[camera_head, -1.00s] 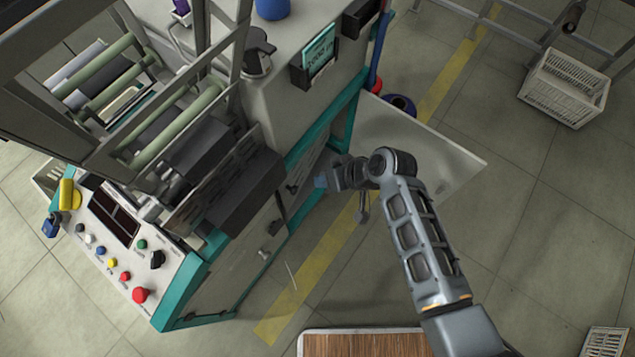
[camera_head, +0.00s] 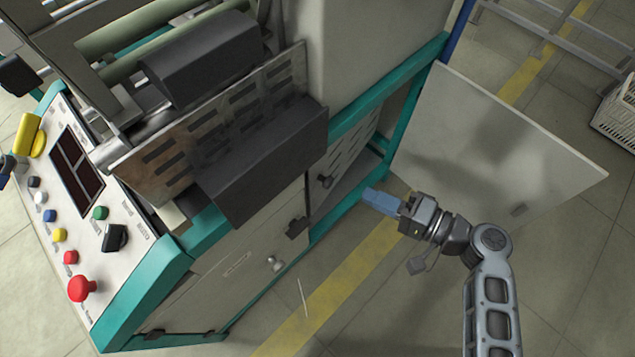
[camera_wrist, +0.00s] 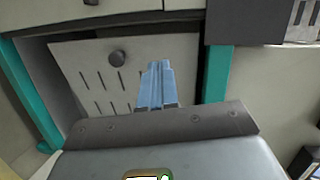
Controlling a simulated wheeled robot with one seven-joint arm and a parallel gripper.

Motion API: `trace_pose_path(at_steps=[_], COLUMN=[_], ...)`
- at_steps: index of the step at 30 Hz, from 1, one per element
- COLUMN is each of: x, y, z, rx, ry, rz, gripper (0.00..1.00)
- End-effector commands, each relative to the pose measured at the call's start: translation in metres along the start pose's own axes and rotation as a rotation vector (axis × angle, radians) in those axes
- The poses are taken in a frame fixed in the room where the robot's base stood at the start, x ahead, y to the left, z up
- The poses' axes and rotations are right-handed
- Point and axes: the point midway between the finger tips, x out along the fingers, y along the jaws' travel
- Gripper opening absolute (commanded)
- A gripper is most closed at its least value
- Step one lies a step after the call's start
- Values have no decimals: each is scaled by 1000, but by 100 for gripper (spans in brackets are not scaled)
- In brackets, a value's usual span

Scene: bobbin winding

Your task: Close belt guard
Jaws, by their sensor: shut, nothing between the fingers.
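A pale slotted panel with a dark knob, which looks like the belt guard (camera_head: 345,160), sits inside the open bay of the teal-framed machine. In the wrist view the slotted panel (camera_wrist: 95,75) stands at an angle in the bay, with a dark gap at its left. Its round knob (camera_wrist: 117,58) faces me. My gripper (camera_head: 380,200) has blue fingers held together, empty, just outside the bay to the right of the knob. In the wrist view the fingertips (camera_wrist: 158,66) overlap the panel's right part; I cannot tell whether they touch it.
A large plain door (camera_head: 490,150) stands swung open on the right, just beyond my gripper. A closed lower cabinet door (camera_head: 240,265) with a small knob is left of the bay. A dark box (camera_head: 265,160) juts out above. The floor in front is clear.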

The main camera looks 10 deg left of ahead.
Motion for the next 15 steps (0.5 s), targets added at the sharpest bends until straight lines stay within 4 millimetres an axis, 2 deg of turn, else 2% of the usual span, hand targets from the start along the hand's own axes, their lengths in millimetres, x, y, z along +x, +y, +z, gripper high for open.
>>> trace_pose_path(at_steps=[1, 3, 10, 15], x=[-4, -10, -23, -12], y=[19, 23, 25, 21], z=[0, -1, -4, -5], rx=[21, 46, 88, 90], ry=[18, 34, 64, 64], rz=[-34, -75, -150, -156], gripper=[0, 0, 0, 0])
